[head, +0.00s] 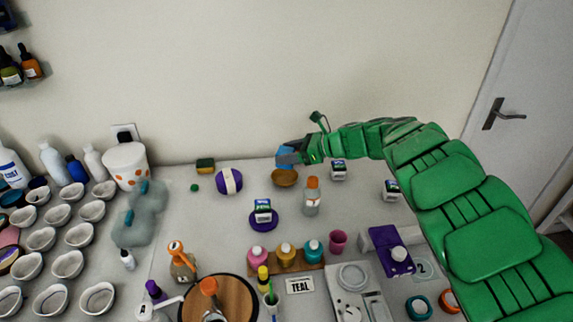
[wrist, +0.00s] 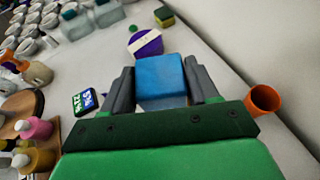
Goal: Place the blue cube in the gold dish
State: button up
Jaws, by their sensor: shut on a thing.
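My gripper (head: 291,153) is at the far side of the table, reaching in from the right. Its jaws are shut on the blue cube (head: 284,160). In the wrist view the blue cube (wrist: 160,76) sits between the two grey fingers. The gold dish (head: 286,179) is a small, shallow round dish near the back of the table. In the head view the cube shows just above the dish's far rim; whether it is over or behind the dish I cannot tell. I cannot make out the dish in the wrist view.
A bottle with an orange cap (head: 312,196) stands close right of the dish. A purple dish (head: 263,225) holding a small labelled cube is in front. The wall (head: 250,80) rises behind the table.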

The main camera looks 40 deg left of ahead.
jog(key=shift+w+a+f, duration=0.4)
jog(key=shift+a+f, duration=0.05)
jog(key=shift+f, duration=0.25)
jog(key=shift+w+a+f, duration=0.35)
jog(key=shift+a+f, duration=0.05)
jog(key=shift+f, duration=0.25)
jog(key=shift+f, duration=0.1)
jog(key=shift+w+a+f, duration=0.2)
jog(key=shift+w+f, duration=0.05)
jog(key=shift+f, duration=1.55)
jog(key=shift+f, duration=0.6)
jog(key=o, duration=1.1)
jog(key=shift+o, duration=0.2)
jog(key=shift+r, duration=0.15)
jog(key=shift+r, duration=0.55)
jog(key=v, duration=1.2)
jog(key=shift+f, duration=0.15)
